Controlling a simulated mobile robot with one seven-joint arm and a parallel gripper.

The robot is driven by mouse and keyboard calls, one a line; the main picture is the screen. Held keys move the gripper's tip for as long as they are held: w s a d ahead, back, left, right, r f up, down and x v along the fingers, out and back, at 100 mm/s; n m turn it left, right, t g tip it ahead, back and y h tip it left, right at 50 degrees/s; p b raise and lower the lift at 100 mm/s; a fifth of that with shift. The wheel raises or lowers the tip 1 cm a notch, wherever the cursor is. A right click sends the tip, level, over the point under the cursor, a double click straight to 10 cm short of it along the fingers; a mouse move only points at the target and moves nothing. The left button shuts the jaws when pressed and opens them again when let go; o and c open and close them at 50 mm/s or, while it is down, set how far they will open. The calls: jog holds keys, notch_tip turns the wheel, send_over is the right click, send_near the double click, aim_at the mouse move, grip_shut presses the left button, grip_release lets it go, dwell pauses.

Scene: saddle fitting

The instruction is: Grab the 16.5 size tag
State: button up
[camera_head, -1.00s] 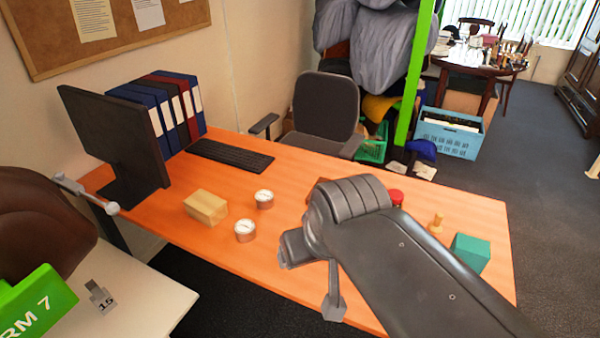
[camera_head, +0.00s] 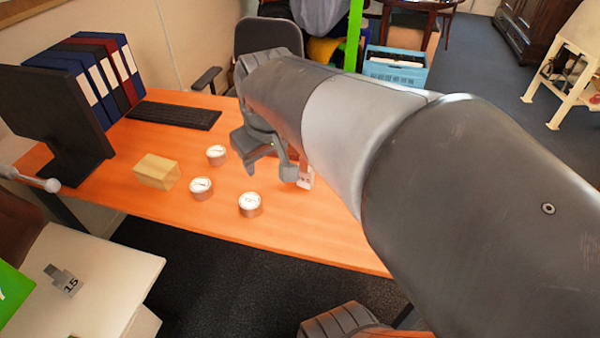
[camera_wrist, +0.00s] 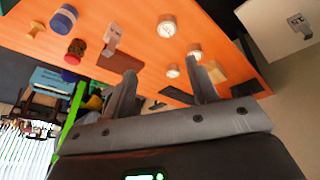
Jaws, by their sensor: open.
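A small tag with a white face and grey clip (camera_wrist: 112,37) lies on the orange desk in the wrist view. Its number is too small to read. In the head view a white tag (camera_head: 305,179) shows partly behind my gripper (camera_head: 268,165). Another tag, marked 15 (camera_head: 70,283), stands on the white table at left; it also shows in the wrist view (camera_wrist: 299,27). My gripper is open and empty above the desk. In the wrist view its two fingers (camera_wrist: 161,70) are apart, and the desk tag is beyond the left finger.
Round gauges (camera_head: 250,204) and a wooden block (camera_head: 157,171) sit on the desk left of my gripper. A red-topped object (camera_wrist: 75,50), a blue round one (camera_wrist: 63,18) and a brown flat item (camera_wrist: 120,62) are also there. A monitor (camera_head: 50,120), keyboard (camera_head: 175,115) and binders stand behind.

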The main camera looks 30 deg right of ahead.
jog(key=w+d+f+n+g, duration=0.1)
jog(key=w+d+f, duration=0.1)
jog(key=w+d, duration=0.4)
jog(key=n+g, duration=0.3)
jog(key=n, duration=0.1)
send_over(305, 171)
jog(key=shift+y, duration=0.3)
jog(key=f, duration=0.8)
jog(key=w+f, duration=0.1)
jog(key=f, duration=0.4)
jog(key=shift+d, duration=0.3)
jog(key=shift+d+f, duration=0.2)
jog(key=shift+f, duration=0.05)
jog(key=f, duration=1)
jog(key=shift+w+f, duration=0.25)
jog(key=shift+f, duration=0.1)
jog(key=shift+c, duration=0.3)
grip_shut()
